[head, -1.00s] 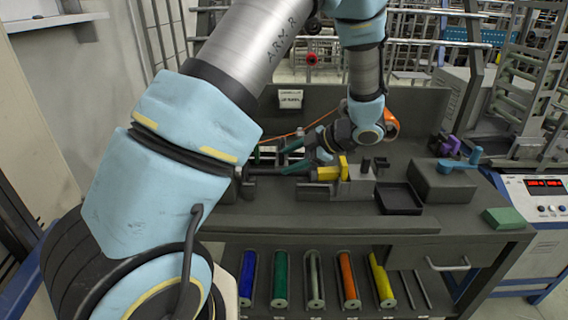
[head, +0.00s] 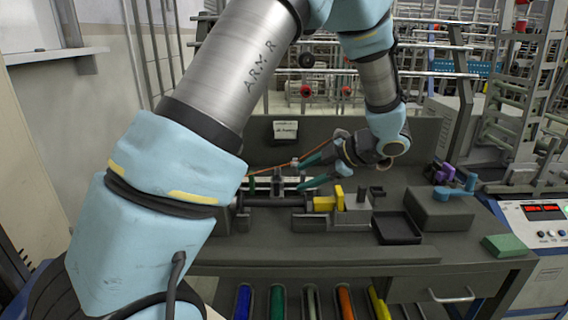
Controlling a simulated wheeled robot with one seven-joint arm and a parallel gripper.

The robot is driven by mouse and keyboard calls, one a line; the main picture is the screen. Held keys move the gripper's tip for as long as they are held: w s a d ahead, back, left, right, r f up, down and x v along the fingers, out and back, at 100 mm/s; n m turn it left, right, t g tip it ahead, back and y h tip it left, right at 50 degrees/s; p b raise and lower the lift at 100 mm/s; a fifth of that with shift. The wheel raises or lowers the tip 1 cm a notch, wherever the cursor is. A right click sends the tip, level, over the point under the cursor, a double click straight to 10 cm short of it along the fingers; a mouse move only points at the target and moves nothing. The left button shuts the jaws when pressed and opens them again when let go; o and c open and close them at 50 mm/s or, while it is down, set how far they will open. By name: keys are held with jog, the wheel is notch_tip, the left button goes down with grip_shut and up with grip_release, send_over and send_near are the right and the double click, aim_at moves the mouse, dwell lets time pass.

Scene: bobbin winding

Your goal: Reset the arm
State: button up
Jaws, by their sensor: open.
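My gripper (head: 308,170) is in the middle of the head view, above and just behind the winding fixture. Its two green-tipped fingers point left and stand apart, with nothing seen between them. The winding fixture on the bench holds a dark horizontal bar (head: 272,201) at its left and a yellow block (head: 326,203) beside a grey block (head: 352,212) at its right. An orange thread (head: 268,169) runs behind the fingers toward the fixture's left end. My arm arches across the left and top of the view.
A black square tray (head: 398,229) is right of the fixture. A dark box (head: 440,208) bears purple and blue parts. A green block (head: 504,246) lies at the bench's right edge. Coloured bobbins (head: 346,303) lie on the shelf below. A back panel (head: 345,130) stands behind the fixture.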

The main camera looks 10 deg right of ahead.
jog(key=w+a+r+m+t+h, duration=0.35)
jog(key=w+a+m+h, duration=0.25)
jog(key=w+m+h, duration=0.3)
jog(key=s+a+f+m+g, duration=0.2)
jog(key=s+a+m+g, duration=0.2)
jog(key=s+a, duration=0.5)
jog(key=s+a+f+m+g+y, duration=0.1)
jog(key=s+a+m+g, duration=0.3)
jog(key=s+a, duration=0.5)
jog(key=shift+s+f+m+g, duration=0.3)
jog(key=shift+f+m, duration=0.2)
jog(key=shift+m, duration=0.6)
